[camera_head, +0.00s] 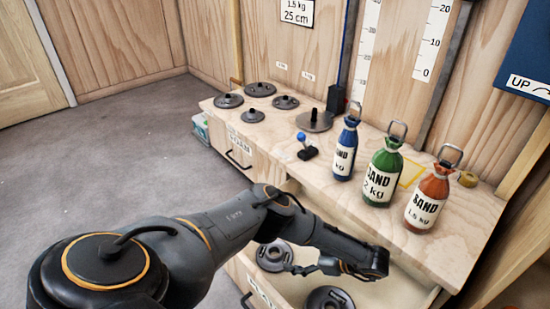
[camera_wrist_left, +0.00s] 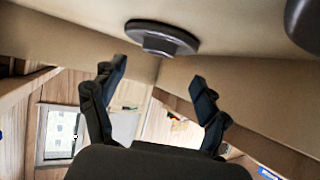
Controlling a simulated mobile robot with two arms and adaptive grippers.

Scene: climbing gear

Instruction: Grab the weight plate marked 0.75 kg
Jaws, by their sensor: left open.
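A dark round weight plate (camera_head: 272,256) with a raised hub lies in the open drawer. A second dark plate (camera_head: 328,299) lies nearer in the drawer, cut by the picture's bottom edge. No mark is readable on either, so I cannot tell which is 0.75 kg. My left gripper (camera_head: 300,269) is low over the drawer, beside the farther plate. In the left wrist view, its two fingers are spread and empty (camera_wrist_left: 158,78), with one plate (camera_wrist_left: 161,37) beyond them, apart from the fingertips. Another dark plate (camera_wrist_left: 307,22) shows at the top right corner. My right gripper is not in view.
The wooden bench top (camera_head: 325,170) above the drawer carries several dark weights at its far end. Blue (camera_head: 345,155), green (camera_head: 383,180) and orange (camera_head: 427,203) sand bottles stand on it. The drawer wall (camera_head: 425,297) is close to my left wrist. The grey floor at left is clear.

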